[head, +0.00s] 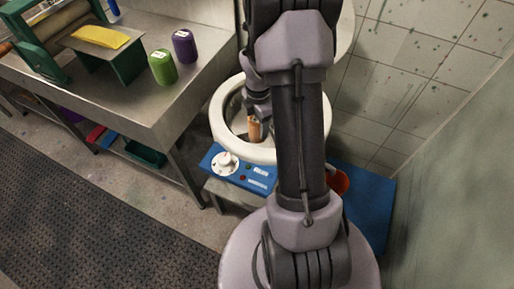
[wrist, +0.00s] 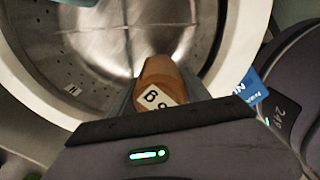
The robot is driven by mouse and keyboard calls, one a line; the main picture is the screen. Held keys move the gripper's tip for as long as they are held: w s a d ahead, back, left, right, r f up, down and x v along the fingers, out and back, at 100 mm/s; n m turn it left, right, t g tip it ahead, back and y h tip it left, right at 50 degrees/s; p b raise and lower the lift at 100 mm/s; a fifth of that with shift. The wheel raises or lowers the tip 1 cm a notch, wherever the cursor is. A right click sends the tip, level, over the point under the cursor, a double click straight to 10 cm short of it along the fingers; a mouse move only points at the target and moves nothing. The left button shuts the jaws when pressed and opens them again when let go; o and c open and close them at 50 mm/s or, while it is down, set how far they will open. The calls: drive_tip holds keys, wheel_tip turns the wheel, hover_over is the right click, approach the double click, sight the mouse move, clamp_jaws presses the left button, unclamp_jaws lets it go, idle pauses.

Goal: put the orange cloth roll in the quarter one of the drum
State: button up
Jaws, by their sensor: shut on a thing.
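The orange cloth roll (head: 254,129) has a pale label with dark marks, seen in the wrist view (wrist: 165,75). My gripper (head: 256,113) is shut on it and holds it at the drum's mouth; in the wrist view the roll stands up from between the fingers (wrist: 160,98). The drum (wrist: 95,45) is a perforated metal bowl inside a thick white ring (head: 222,107). Pale dividing lines cross its inside. A small mark like "II" shows on its left wall; I cannot make out a mark for quarter one. My arm hides the drum's right side in the head view.
A blue control panel (head: 240,170) with a white knob sits before the drum. A steel table (head: 130,85) at left holds a green roll (head: 163,67), a purple roll (head: 184,46) and a green-framed press (head: 62,40). A tiled wall stands behind; a blue mat lies at right.

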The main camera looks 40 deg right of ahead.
wheel_tip(320, 180, down, 8)
drive_tip(key=b, duration=0.3)
drive_tip(key=shift+f, duration=0.25)
drive_tip(key=shift+r, duration=0.15)
drive_tip(key=o, duration=1.4)
drive_tip(key=shift+c, duration=0.2)
